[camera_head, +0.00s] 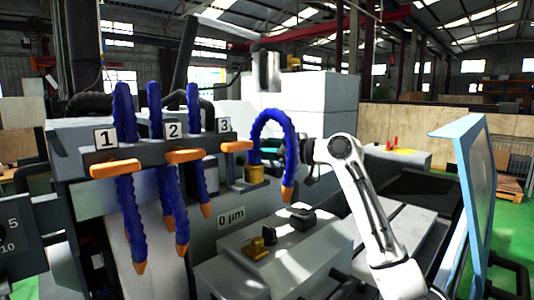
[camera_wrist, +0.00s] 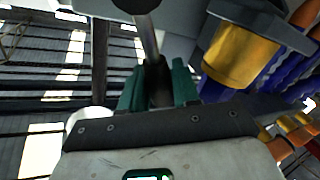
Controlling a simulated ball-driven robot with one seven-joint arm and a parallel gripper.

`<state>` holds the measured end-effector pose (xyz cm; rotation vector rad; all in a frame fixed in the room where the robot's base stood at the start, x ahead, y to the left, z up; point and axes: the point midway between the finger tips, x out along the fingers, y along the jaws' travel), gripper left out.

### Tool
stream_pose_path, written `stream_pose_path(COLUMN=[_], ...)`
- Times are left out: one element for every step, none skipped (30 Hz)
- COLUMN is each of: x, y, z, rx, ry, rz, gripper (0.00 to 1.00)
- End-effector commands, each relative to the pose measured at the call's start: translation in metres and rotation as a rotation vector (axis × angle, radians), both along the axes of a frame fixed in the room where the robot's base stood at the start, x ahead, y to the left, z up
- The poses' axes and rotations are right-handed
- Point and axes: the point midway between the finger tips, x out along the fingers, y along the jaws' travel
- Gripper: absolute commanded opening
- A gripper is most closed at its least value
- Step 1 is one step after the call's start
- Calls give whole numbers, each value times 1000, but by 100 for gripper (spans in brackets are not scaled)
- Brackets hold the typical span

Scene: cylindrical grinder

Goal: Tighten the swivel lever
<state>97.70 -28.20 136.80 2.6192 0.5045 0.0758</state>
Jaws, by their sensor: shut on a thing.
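The swivel lever (camera_wrist: 149,40) shows in the wrist view as a thin grey rod, with a dark round end at the top edge. Its lower part is dark and sits between the green fingers of my gripper (camera_wrist: 158,82), which is shut on it. In the head view my white arm comes in from the lower right, and its end is beside the arched blue hose (camera_head: 272,118) on the grinder. The fingers and lever cannot be made out clearly there.
A brass fitting (camera_head: 254,174) is close to my gripper; a brass part (camera_wrist: 240,55) is also near in the wrist view. Several blue hoses with orange levers (camera_head: 185,156) hang at left. A light-blue framed panel (camera_head: 478,195) stands at right. A machine block (camera_head: 275,260) lies below.

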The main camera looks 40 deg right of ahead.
Motion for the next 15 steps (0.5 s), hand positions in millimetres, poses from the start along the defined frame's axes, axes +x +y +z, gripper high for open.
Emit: stream_pose_path(x=[0,0,0,0,0,0,0,0,0,0,0,0,0,0,0], y=[2,3,3,3,3,3,3,3,3,3,3,3,3,3,3], z=[-4,-4,-3,-3,-2,-2,-2,-2,-2,-2,-2,-2,-2,-2,-2], rx=[-21,-29,-37,-39,-40,-40,-41,-41,-41,-41,-40,-40,-40,-40,-39], ry=[-2,-3,-2,-2,-2,-1,-1,-1,0,0,0,0,0,0,0], rz=[1,1,1,1,0,1,1,1,2,2,2,2,2,2,1], gripper=[0,0,0,0,0,0,0,0,0,0,32,36,39,42,45])
